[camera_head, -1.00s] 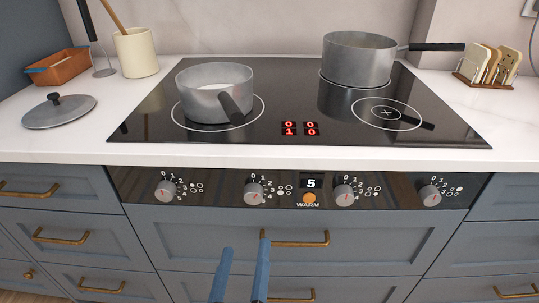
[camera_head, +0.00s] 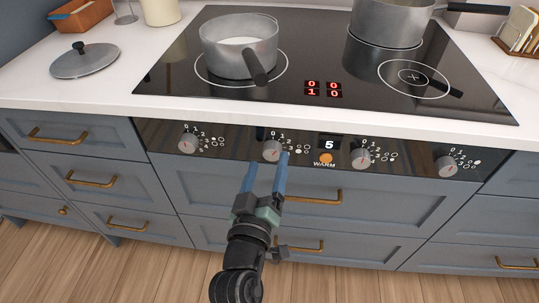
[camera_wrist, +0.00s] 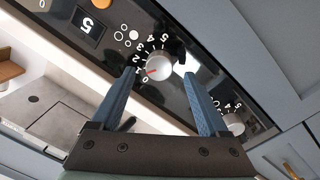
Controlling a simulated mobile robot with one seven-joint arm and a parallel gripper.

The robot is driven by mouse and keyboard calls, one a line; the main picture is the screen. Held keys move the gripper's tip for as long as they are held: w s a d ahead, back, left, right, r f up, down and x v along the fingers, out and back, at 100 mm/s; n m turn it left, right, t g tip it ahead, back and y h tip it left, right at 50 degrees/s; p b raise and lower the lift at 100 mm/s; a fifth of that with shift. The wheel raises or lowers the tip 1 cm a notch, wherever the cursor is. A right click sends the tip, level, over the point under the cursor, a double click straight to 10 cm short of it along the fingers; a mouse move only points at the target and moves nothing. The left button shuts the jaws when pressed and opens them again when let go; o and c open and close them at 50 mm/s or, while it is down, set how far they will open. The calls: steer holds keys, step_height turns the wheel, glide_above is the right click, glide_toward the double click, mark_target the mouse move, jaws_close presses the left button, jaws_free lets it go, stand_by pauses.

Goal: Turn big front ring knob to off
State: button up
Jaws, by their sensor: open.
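The second knob from the left (camera_head: 272,151) on the black control panel is grey and round with a red mark. In the wrist view this knob (camera_wrist: 160,64) has its mark near the printed 0 and 1, but I cannot tell exactly which. A small ring diagram with one filled dot is printed beside it. My gripper (camera_head: 268,164) is open, its blue fingers just below and in front of the knob. In the wrist view the fingers (camera_wrist: 160,80) stand on either side of the knob, apart from it. The red hob display (camera_head: 324,89) reads 0 0 over 1 0.
A saucepan (camera_head: 238,45) stands on the front left ring, its handle towards the front. Another pot (camera_head: 385,25) stands at the back right. Other knobs (camera_head: 188,145) (camera_head: 361,158) (camera_head: 447,166) flank this one. A brass drawer handle (camera_head: 314,197) is below the panel.

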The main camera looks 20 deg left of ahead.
mark_target(272, 151)
steer(key=shift+x, duration=1.45)
jaws_close()
